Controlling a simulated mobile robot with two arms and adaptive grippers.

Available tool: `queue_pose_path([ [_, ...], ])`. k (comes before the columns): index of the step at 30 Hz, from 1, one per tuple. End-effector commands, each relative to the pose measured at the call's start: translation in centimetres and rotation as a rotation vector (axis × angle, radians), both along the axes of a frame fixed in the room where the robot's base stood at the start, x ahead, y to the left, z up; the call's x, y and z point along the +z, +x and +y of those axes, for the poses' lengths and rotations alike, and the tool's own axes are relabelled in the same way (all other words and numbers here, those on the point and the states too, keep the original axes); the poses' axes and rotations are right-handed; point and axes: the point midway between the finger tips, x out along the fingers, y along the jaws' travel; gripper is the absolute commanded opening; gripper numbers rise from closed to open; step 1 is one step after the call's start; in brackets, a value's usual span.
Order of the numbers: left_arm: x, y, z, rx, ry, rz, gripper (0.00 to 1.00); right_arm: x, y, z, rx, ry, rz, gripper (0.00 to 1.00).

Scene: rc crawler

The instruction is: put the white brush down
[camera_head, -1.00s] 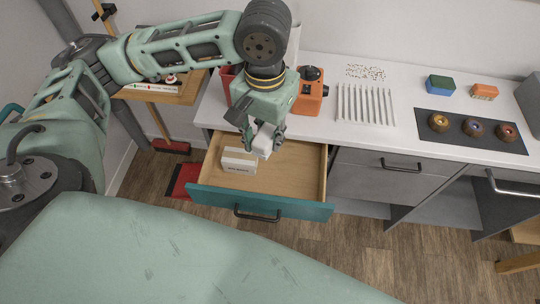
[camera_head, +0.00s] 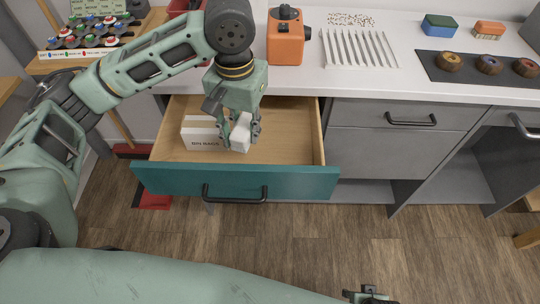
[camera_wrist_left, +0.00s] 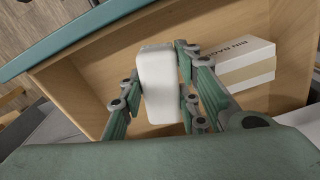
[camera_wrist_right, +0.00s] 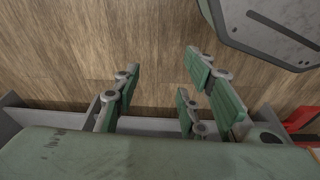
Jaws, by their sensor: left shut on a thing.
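The white brush (camera_head: 241,139) is a plain white block held between the fingers of my left gripper (camera_head: 238,131). The gripper is shut on it, inside the open teal-fronted drawer (camera_head: 290,148). In the left wrist view the brush (camera_wrist_left: 159,85) stands out against the wooden drawer floor; I cannot tell whether it touches the floor. A white box marked BIN BAGS (camera_head: 199,134) lies in the drawer just left of the brush. My right gripper (camera_wrist_right: 160,97) is open and empty above the wood floor in the right wrist view.
The drawer's right part is bare.

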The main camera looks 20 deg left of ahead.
Motion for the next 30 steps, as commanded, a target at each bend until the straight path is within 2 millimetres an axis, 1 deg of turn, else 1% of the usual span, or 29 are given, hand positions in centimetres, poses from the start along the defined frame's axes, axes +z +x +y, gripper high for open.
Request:
queue_pose_path([
  [1, -2.0, 0.5, -0.4, 0.005, -0.004, 0.001, 0.06, -1.4, 0.1, 0.0, 0.000, 0.000, -0.002, 0.40],
  [2, -2.3, 0.9, -0.8, 0.009, -0.006, 0.000, 0.06, -1.5, 0.1, 0.0, 0.000, 0.000, -0.001, 0.40],
  [5, -2.4, 2.2, -2.2, 0.033, -0.012, -0.001, 0.06, -1.9, -0.5, -0.1, 0.001, -0.002, 0.009, 0.40],
  [8, -1.7, 3.5, -4.3, 0.069, -0.018, -0.001, 0.06, -2.7, -1.8, -0.3, 0.003, -0.003, 0.025, 0.40],
  [11, -0.7, 4.6, -6.5, 0.109, -0.019, -0.001, 0.06, -3.5, -4.1, -0.6, 0.008, -0.006, 0.045, 0.40],
  [15, 1.0, 5.5, -9.7, 0.168, -0.018, 0.002, 0.06, -3.8, -8.0, -1.3, 0.014, -0.009, 0.070, 0.40],
  [18, 1.9, 5.8, -11.8, 0.204, -0.016, 0.004, 0.06, -3.8, -11.1, -1.8, 0.017, -0.012, 0.086, 0.40],
  [21, 2.4, 5.8, -13.3, 0.233, -0.011, 0.007, 0.06, -3.7, -13.5, -2.3, 0.021, -0.014, 0.098, 0.40],
  [25, 2.8, 5.7, -14.7, 0.258, -0.006, 0.009, 0.06, -3.3, -16.0, -2.8, 0.024, -0.016, 0.110, 0.40],
  [28, 2.9, 5.7, -15.4, 0.271, -0.002, 0.009, 0.06, -3.2, -17.1, -3.0, 0.026, -0.017, 0.113, 0.40],
  [30, 2.7, 5.7, -15.3, 0.277, 0.000, 0.009, 0.06, -3.2, -17.6, -3.1, 0.027, -0.018, 0.116, 0.40],
])
